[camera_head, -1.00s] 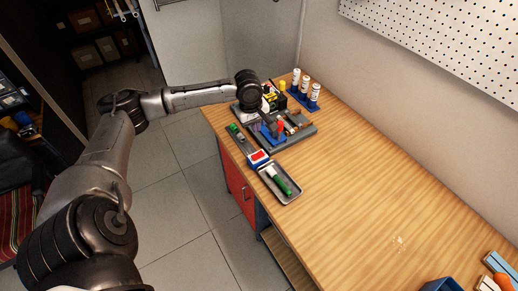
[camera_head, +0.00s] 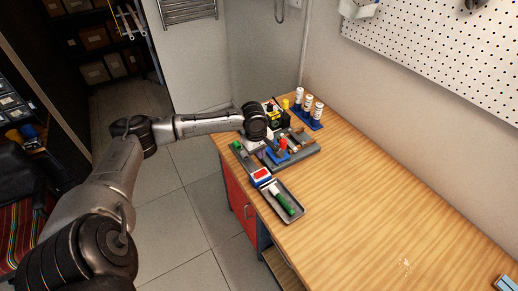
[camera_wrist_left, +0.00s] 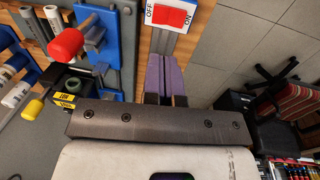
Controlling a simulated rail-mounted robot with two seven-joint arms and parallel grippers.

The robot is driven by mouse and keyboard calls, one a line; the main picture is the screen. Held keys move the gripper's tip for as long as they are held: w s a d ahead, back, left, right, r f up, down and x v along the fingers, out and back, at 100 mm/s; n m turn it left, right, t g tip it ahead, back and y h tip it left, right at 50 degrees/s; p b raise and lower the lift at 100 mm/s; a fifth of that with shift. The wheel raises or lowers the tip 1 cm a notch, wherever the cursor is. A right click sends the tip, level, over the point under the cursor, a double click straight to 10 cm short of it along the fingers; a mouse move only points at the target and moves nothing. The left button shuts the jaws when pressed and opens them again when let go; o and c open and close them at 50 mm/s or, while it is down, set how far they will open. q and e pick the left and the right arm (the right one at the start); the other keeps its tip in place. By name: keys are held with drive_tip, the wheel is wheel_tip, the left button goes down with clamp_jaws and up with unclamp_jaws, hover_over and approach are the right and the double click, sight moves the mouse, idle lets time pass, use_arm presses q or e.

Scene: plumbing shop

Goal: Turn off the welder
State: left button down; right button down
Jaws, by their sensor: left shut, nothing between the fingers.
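A white and blue switch box with a red rocker (camera_head: 262,175) sits near the bench's left edge. In the left wrist view, its red rocker (camera_wrist_left: 172,17) lies at the top between the labels OFF and ON. I cannot tell which side is pressed. My left gripper (camera_head: 262,154) is just beyond the box in the head view, partly hidden by its wrist. In the left wrist view its purple fingers (camera_wrist_left: 165,56) are together and empty, pointing at the box, with no contact visible. My right gripper is out of view.
A blue fixture with a red-handled lever (camera_wrist_left: 68,43) stands close beside the left fingers. White bottles (camera_head: 308,104) stand at the bench's far end. A grey tray with a green-handled tool (camera_head: 284,203) lies nearer. The wooden bench (camera_head: 360,200) is clear to the right.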

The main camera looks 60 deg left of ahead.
sight(263, 171)
use_arm(q)
drive_tip(key=f, duration=0.5)
drive_tip(key=w+f+b, duration=0.1)
drive_tip(key=f, duration=0.2)
drive_tip(key=shift+f, duration=0.7)
drive_tip(key=shift+r, duration=0.1)
drive_tip(key=shift+w+p, duration=0.1)
drive_tip(key=shift+p, duration=1)
drive_tip(key=shift+w+d+f+b, duration=0.1)
drive_tip(key=shift+w+f+b, duration=0.1)
drive_tip(key=shift+b, duration=0.1)
drive_tip(key=shift+s, duration=0.1)
